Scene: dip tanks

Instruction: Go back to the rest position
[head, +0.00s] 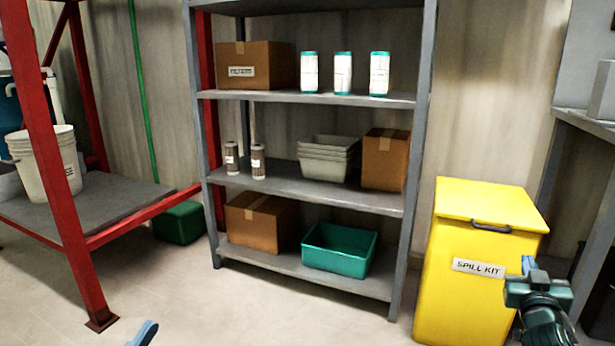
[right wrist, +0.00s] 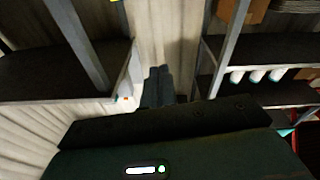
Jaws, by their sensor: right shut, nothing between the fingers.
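My right gripper (head: 528,265) is at the lower right of the head view, in front of the right edge of the yellow spill kit bin (head: 470,255). Its blue fingers point up. In the right wrist view its two fingers (right wrist: 158,86) lie side by side, shut, with nothing between them. A blue tip at the bottom edge of the head view looks like part of my left gripper (head: 145,333). The rest of it is out of frame, so its jaws cannot be judged.
A grey shelf unit (head: 310,190) stands in the middle with boxes, filter cartridges and a teal tray (head: 340,248). A red-framed rack (head: 75,220) with white buckets (head: 45,165) is at left. A grey bench (head: 585,122) is at right. Floor in front is clear.

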